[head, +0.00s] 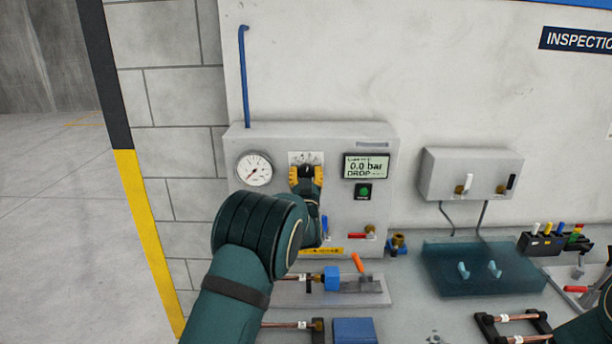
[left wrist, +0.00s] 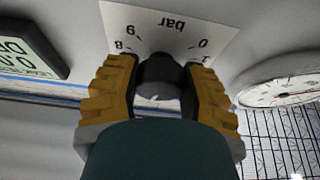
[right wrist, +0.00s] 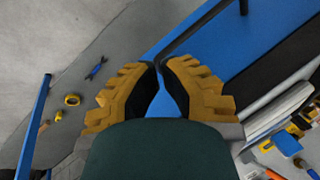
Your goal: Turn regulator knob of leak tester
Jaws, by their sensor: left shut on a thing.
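The leak tester (head: 345,205) is a light grey box on the wall bench in the head view. Its black regulator knob (left wrist: 160,78) sits on a white bar scale plate (left wrist: 195,28) in the left wrist view. My left gripper (head: 307,174) is shut on the knob, with one yellow finger on each side. The gripper covers part of the knob and scale in the head view. The display (head: 366,167) reads 0.0 bar and DROP. My right gripper (right wrist: 160,68) has its fingertips together, with nothing visible between them.
A round gauge (head: 254,170) is left of the knob. A green button (head: 364,192) and red-handled valve (head: 361,236) are on the tester's right. Below is a fixture with a copper tube (head: 297,275) and blue block (head: 332,278).

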